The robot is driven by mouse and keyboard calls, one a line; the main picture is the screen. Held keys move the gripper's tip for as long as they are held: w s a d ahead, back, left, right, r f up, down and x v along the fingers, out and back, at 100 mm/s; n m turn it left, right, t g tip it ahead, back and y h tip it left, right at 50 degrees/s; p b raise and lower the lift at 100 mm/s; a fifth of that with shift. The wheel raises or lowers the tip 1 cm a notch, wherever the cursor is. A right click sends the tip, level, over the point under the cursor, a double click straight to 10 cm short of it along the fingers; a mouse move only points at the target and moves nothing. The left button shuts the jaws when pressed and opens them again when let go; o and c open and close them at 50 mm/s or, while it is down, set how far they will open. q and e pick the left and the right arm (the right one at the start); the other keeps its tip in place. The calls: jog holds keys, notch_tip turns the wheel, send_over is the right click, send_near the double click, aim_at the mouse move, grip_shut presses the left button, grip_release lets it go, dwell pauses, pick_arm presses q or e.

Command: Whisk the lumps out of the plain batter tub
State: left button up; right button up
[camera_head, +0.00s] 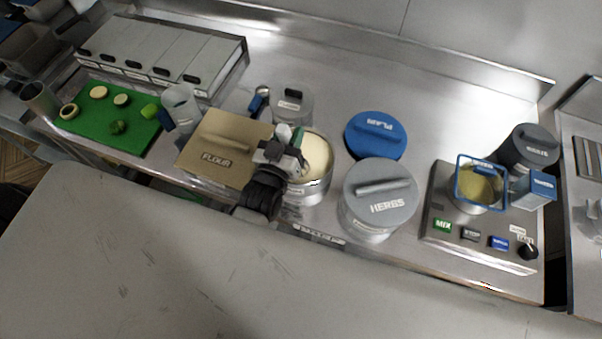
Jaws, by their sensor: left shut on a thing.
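The open tub (321,182) stands mid-counter with pale cream batter (317,152) in it; lumps cannot be made out at this size. A blue lid (375,136) marked PLAIN lies off to its right. My left gripper (284,152) is at the tub's left side, over its rim, and is shut on a thin upright tool, seemingly the whisk. The gripper hides most of the tool, and I cannot tell how deep its lower end reaches. My right gripper is not in view.
A FLOUR box (217,161) stands close left of the tub, a grey lidded tub (292,104) behind it. The HERBS tub (378,207) is close right. Farther right is a control unit (468,240) with a basket (481,184). A green board (105,124) lies left.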

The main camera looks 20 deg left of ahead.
pick_arm(q)
jog(key=shift+r, duration=3.65)
jog(key=shift+r, duration=2.5)
